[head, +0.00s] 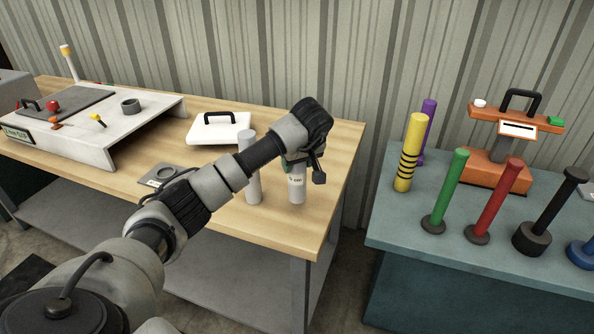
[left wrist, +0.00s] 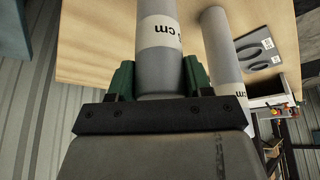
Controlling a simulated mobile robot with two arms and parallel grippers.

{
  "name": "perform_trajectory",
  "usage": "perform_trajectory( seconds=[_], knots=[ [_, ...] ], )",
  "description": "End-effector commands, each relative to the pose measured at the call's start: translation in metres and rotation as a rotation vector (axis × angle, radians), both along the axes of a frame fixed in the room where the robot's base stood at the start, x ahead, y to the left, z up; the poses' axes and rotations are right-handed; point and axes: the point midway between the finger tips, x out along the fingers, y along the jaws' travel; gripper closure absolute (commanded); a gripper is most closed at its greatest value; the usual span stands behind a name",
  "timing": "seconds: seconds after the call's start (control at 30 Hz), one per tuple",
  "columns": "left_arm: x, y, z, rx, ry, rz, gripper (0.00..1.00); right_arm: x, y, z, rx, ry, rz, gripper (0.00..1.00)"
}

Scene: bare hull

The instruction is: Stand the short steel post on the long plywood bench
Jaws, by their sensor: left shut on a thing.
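My left gripper (head: 297,163) is shut on a light grey steel post (head: 297,186) with a white "cm" label. The post is upright over the right end of the plywood bench (head: 225,215). Its top is hidden by the gripper, and I cannot tell whether its foot touches the wood. In the left wrist view the green fingers (left wrist: 160,80) clasp this post (left wrist: 160,10) on both sides. A second grey post (head: 251,168) stands upright on the bench just left of it. It also shows in the left wrist view (left wrist: 219,40). My right gripper is not in view.
A white block with a black handle (head: 221,130) and a grey plate (head: 165,175) lie on the bench. A raised grey panel (head: 90,130) fills its left part. A teal table (head: 400,220) with several coloured posts stands at right, across a gap.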

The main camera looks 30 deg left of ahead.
Motion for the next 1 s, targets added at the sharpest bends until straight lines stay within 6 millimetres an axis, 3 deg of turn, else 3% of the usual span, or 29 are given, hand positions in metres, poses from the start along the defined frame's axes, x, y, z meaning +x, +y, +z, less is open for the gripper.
perform_trajectory(
  seconds=[0.23,0.6,0.63,0.77,1.0],
  knots=[
    [-0.001,-0.001,-0.031,-0.001,0.002,-0.001,1.0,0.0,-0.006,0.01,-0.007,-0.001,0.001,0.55],
    [-0.001,0.0,-0.036,0.001,-0.001,0.0,1.0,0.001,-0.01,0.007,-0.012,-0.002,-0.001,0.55],
    [-0.001,0.0,-0.036,0.0,0.001,0.0,0.45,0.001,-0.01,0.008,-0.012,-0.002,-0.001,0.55],
    [-0.001,0.0,-0.036,0.0,0.002,-0.001,0.26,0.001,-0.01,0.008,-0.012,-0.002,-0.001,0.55],
    [-0.001,0.0,-0.036,0.0,0.002,-0.001,0.24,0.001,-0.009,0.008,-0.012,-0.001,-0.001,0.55]
  ],
)
